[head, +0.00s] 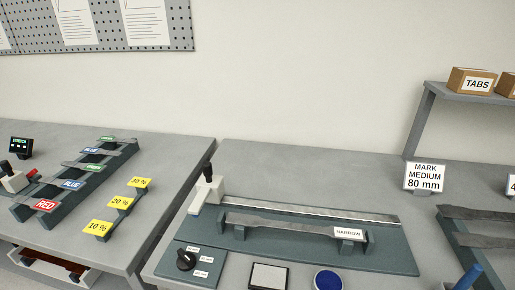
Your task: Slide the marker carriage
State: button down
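A light block with an upright black handle (208,180), which looks like the marker carriage, sits at the left end of a long metal rail (310,211). The rail runs along the back of a dark green base plate (385,262). In front of the rail, a grey flat specimen (275,226) labelled NARROW lies across two upright supports. A black knob (186,260) with small white labels is at the plate's front left. My gripper is not in view.
A sign (424,177) reading MARK MEDIUM 80 mm stands behind right. A white-topped pad (268,277) and a blue round pad (328,281) lie in front. More specimens (480,213) are at right. A gap separates the left table (165,155), holding racks and yellow percent tags.

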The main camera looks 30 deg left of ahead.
aim_at(210, 188)
jog(key=u, duration=1.55)
jog(key=i+j+u, duration=0.1)
jog(key=i+u, duration=0.15)
jog(key=i, duration=0.5)
